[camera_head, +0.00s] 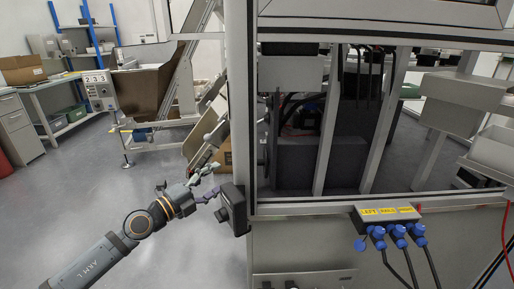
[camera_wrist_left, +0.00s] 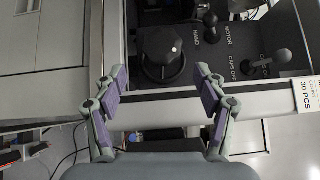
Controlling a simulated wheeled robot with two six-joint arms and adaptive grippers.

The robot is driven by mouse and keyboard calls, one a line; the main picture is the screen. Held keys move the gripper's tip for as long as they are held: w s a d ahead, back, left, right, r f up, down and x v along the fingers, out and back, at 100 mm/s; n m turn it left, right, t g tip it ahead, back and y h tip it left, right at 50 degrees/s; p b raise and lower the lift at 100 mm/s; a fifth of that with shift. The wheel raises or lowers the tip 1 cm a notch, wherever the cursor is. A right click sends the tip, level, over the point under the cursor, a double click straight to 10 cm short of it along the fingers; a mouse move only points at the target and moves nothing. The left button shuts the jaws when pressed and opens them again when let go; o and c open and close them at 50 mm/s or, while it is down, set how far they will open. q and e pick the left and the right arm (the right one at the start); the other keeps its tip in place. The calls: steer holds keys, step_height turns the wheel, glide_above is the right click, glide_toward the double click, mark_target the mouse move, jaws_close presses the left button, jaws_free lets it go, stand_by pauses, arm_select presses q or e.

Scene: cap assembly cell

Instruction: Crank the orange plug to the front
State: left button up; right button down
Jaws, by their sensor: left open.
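I see no orange plug in either view. My left gripper (camera_head: 212,182) is open and empty, beside the left post of the machine cabinet in the head view. In the left wrist view the open fingers of my left gripper (camera_wrist_left: 156,88) point toward a dark panel (camera_wrist_left: 235,40). The panel is marked HAND, MOTOR and CAPS OFF. My right gripper is in neither view.
A black box (camera_head: 233,209) sits on the cabinet post by my left gripper. Blue plugs (camera_head: 397,233) with cables hang under yellow labels (camera_head: 387,211) on the cabinet front. A hopper (camera_head: 143,90) and workbench (camera_head: 60,83) stand at the left. The grey floor (camera_head: 75,190) there is clear.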

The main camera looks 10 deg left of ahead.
arm_select(q)
steer(key=x, duration=0.6)
steer(key=b+x, duration=0.1)
steer(key=x, duration=0.3)
steer(key=shift+s+d+r, duration=0.2)
steer(key=shift+d+r, duration=0.05)
steer(key=shift+w+d, duration=0.25)
steer(key=shift+w, duration=0.05)
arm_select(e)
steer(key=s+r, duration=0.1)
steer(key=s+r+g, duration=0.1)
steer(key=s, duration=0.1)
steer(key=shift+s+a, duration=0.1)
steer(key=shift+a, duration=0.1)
arm_select(q)
steer(key=shift+c, duration=0.5)
steer(key=c, duration=0.8)
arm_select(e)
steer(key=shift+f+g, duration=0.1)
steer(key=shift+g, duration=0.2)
